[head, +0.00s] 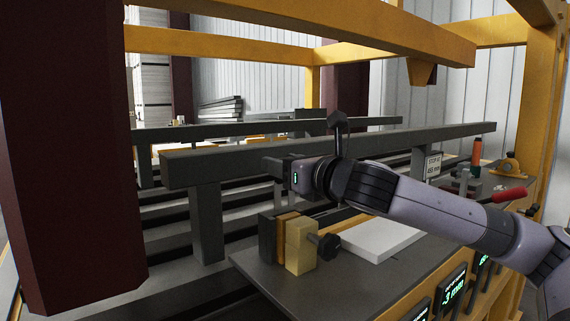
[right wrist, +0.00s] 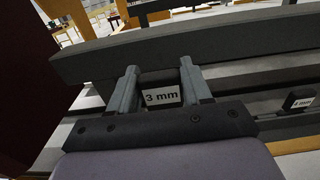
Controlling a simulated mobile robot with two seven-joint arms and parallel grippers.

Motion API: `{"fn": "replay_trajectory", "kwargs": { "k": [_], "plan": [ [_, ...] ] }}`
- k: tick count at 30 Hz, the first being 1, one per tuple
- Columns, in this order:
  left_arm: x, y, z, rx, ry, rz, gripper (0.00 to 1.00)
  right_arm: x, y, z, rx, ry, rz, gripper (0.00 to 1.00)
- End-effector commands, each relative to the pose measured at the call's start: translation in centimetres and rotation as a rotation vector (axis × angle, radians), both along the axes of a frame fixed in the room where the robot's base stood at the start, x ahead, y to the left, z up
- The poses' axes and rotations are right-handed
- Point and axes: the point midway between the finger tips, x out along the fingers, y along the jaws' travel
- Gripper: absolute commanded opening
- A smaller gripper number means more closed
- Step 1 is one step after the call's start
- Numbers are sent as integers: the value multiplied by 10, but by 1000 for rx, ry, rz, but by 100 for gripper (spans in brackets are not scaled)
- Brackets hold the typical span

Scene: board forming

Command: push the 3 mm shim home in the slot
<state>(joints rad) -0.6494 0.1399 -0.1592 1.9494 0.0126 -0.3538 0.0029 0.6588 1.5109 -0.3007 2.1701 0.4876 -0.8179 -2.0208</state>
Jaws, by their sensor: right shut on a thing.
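The 3 mm shim (right wrist: 162,97) is a dark piece with a white "3 mm" label. In the right wrist view it sits between the two grey fingers of my right gripper (right wrist: 158,76), which is shut on it. In the head view my right gripper (head: 270,166) is at the near face of the front grey beam (head: 330,150). This beam also crosses the right wrist view (right wrist: 230,40) just beyond the fingertips. The slot is hidden behind the shim and fingers, so I cannot tell how deep the shim sits. My left gripper is out of view.
A 4 mm shim (right wrist: 302,101) is at the right. Wooden blocks (head: 300,246) with a black knob and a white board (head: 380,238) are on the bench below my arm. A dark red column (head: 70,150) stands at the left. A red handle (head: 508,195) is at the right.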

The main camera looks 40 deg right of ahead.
Motion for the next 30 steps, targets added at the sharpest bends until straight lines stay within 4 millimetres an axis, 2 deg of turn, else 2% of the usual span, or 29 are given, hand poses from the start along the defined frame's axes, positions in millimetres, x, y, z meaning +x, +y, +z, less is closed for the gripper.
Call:
{"fn": "replay_trajectory", "kwargs": {
  "k": [30],
  "plan": [
    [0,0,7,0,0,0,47,0,0,1,0,0,0,18]
  ]
}}
